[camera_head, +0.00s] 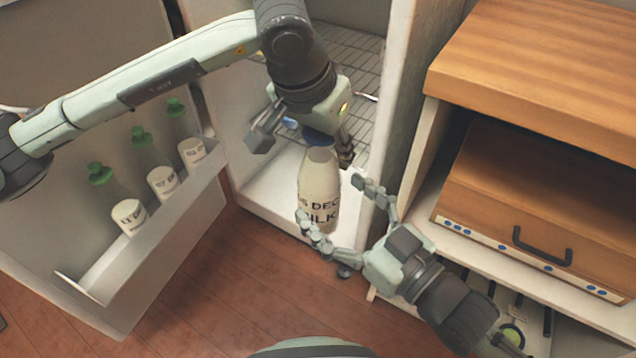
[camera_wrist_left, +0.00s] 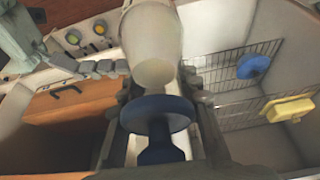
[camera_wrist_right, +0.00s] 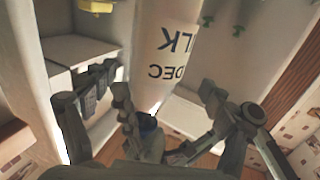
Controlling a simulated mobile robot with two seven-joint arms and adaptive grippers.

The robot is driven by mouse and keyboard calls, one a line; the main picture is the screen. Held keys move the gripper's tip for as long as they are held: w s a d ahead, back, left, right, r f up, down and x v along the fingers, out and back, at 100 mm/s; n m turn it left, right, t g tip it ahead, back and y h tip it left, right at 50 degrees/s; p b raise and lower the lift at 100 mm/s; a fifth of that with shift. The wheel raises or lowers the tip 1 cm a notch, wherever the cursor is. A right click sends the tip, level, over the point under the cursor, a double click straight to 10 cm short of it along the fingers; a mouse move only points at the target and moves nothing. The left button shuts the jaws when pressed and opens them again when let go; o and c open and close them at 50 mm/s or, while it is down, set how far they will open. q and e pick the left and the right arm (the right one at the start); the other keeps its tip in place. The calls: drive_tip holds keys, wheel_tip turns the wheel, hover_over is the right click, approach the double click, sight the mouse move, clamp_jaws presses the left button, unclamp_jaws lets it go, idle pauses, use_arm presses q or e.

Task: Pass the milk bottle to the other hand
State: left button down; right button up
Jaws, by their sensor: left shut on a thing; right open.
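The milk bottle (camera_head: 318,186) is cream-white with dark lettering and a blue cap. It hangs upright in front of the open fridge. My left gripper (camera_head: 305,143) is shut on its blue cap end from above; the cap (camera_wrist_left: 158,112) shows between the fingers in the left wrist view. My right gripper (camera_head: 331,199) is open, with one finger on either side of the bottle body. In the right wrist view the lettered body (camera_wrist_right: 168,55) stands between its fingers. I cannot tell whether those fingers touch it.
A wire rack (camera_head: 350,62) is inside the fridge, behind my left gripper. A wooden drawer unit (camera_head: 540,200) stands at right, close to my right arm. Brown floor (camera_head: 230,290) lies below.

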sight(314, 182)
use_arm(q)
drive_tip(key=shift+r, duration=0.1)
use_arm(e)
drive_tip(key=shift+x, duration=2.35)
use_arm(q)
drive_tip(key=shift+d, duration=0.1)
use_arm(e)
drive_tip(key=c, duration=1.9)
use_arm(q)
drive_tip(key=c, duration=1.5)
unclamp_jaws()
drive_tip(key=shift+r, duration=0.1)
use_arm(e)
drive_tip(key=shift+a+r, duration=0.1)
drive_tip(key=shift+r, duration=0.15)
clamp_jaws()
use_arm(q)
drive_tip(key=o, duration=0.5)
use_arm(e)
drive_tip(key=shift+f, duration=0.1)
